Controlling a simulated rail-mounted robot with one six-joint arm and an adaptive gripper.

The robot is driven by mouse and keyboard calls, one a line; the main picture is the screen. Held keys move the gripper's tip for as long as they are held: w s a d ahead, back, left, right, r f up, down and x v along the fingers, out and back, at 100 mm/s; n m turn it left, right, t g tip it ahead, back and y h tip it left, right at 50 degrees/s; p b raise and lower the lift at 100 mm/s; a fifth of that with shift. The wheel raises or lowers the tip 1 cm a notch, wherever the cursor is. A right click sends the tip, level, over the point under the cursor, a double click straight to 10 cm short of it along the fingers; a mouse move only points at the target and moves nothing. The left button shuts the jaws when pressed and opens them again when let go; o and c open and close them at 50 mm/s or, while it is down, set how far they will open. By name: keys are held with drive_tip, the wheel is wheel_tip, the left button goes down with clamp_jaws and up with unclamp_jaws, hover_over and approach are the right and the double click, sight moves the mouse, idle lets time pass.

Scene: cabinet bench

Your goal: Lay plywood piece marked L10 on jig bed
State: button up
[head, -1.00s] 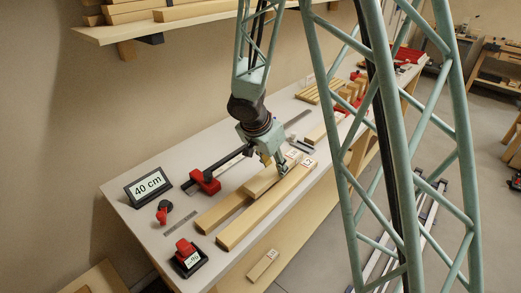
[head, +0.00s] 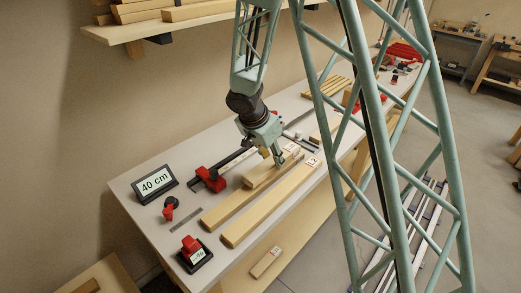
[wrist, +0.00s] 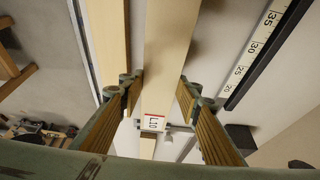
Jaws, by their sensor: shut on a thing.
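The plywood piece marked L10 (wrist: 168,70) is pale and long, with its label near one end in the wrist view. In the head view, the piece (head: 262,175) lies along the bench, close over a pale board (head: 226,209). I cannot tell whether they touch. My gripper (head: 279,161) is shut on the piece, with a ribbed finger on each side of it in the wrist view (wrist: 157,97). A second long board (head: 268,207), with a label at its far end, lies parallel to the right. I cannot make out which surface is the jig bed.
A black rail with a red clamp block (head: 212,179) and a scale runs left of the boards. A "40 cm" display (head: 154,184), a red knob (head: 170,208) and a red-topped black stand (head: 195,253) stand on the near bench. Another labelled piece (head: 267,262) lies lower down.

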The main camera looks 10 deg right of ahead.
drive_tip(key=w, duration=0.3)
drive_tip(key=w+a+p, duration=0.1)
drive_tip(key=w, duration=0.3)
drive_tip(key=w+a+f+p, duration=0.1)
drive_tip(key=w, duration=0.3)
drive_tip(key=shift+a, duration=0.1)
drive_tip(key=shift+f, duration=0.1)
drive_tip(key=shift+f, duration=1.7)
drive_tip(key=shift+f, duration=0.15)
drive_tip(key=o, duration=1)
drive_tip(key=shift+r, duration=0.25)
